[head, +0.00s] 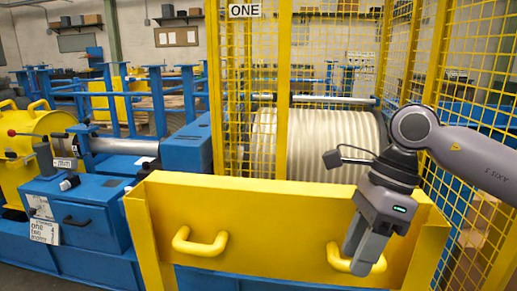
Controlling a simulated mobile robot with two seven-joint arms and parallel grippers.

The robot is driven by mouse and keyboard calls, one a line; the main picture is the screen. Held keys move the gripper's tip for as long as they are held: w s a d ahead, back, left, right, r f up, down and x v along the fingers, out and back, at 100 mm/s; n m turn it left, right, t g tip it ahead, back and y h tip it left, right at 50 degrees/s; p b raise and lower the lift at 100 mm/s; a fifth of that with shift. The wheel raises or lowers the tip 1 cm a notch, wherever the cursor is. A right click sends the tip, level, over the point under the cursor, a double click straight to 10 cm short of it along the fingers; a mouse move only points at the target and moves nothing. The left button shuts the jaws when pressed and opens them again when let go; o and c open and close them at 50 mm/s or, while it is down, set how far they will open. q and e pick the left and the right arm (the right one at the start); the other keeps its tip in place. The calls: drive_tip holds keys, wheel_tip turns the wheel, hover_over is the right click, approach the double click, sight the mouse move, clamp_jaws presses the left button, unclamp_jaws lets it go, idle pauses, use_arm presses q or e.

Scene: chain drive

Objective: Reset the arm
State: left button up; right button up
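My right arm comes in from the right edge, its grey links in front of the yellow mesh cage. My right gripper (364,248) points down in front of the yellow panel (260,222), over its right handle (343,262). Its fingers appear close together, but I cannot tell whether they are open, shut or on the handle. The panel's left handle (200,243) is clear of the gripper. My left gripper is not in view.
Behind the panel, a large ribbed cream drum (315,143) sits inside the yellow mesh cage (284,50). Blue machinery (90,215) with a lever and a yellow housing (38,135) stands at left. Grey floor shows at the lower left.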

drive_tip(key=s+a+m+g+y, duration=0.2)
drive_tip(key=s+a+m+y, duration=0.1)
drive_tip(key=a+y, duration=0.5)
drive_tip(key=s+a+m+g+y, duration=0.1)
drive_tip(key=s+a+m+y, duration=0.3)
drive_tip(key=a+y, duration=0.4)
drive_tip(key=w+d+f+m+t+h, duration=0.1)
drive_tip(key=w+d+f+m+t, duration=0.25)
drive_tip(key=m+t, duration=0.7)
drive_tip(key=w+d+f+m+t, duration=0.2)
drive_tip(key=w+f+m+t, duration=0.15)
drive_tip(key=m+t, duration=0.7)
drive_tip(key=d+f+m+t+h, duration=0.1)
drive_tip(key=d+f+m+h, duration=0.5)
drive_tip(key=f+m+h, duration=0.55)
drive_tip(key=s+d+f+m+g+h, duration=0.2)
drive_tip(key=s+d+f+m+g, duration=0.25)
drive_tip(key=s+f+m, duration=0.35)
drive_tip(key=s+d+f+m+g+h, duration=0.3)
drive_tip(key=s+d+f, duration=0.3)
drive_tip(key=f, duration=0.5)
wheel_tip(320, 180, up, 7)
drive_tip(key=p, duration=0.7)
drive_tip(key=shift+s+a, duration=0.15)
drive_tip(key=shift+a, duration=0.3)
drive_tip(key=shift+t, duration=0.25)
